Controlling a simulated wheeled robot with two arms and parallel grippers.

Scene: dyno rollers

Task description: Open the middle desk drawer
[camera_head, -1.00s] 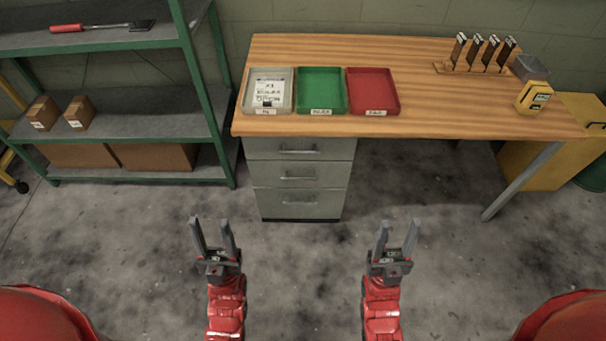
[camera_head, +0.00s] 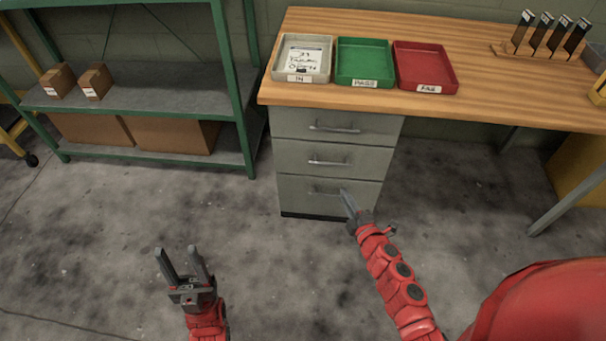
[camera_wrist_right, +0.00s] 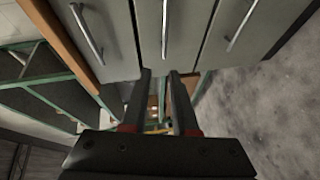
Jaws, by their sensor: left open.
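The grey drawer unit under the desk has three shut drawers. The middle drawer (camera_head: 290,155) has a horizontal metal bar handle (camera_head: 328,162); in the right wrist view that handle (camera_wrist_right: 165,28) stands upright in the centre. My right gripper (camera_head: 346,192) is in front of the unit and overlaps the bottom drawer (camera_head: 300,190) in the head view. In the right wrist view its fingers (camera_wrist_right: 160,73) are apart, with nothing between them, and the middle handle shows beyond the tips, not between them. My left gripper (camera_head: 180,250) is open and empty over the floor at lower left.
The wooden desk top (camera_head: 480,88) overhangs the drawers and carries a grey tray (camera_head: 325,72), a green tray (camera_head: 345,77) and a red tray (camera_head: 405,82). A green shelf rack (camera_head: 240,120) stands left of the unit. Floor in front is clear.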

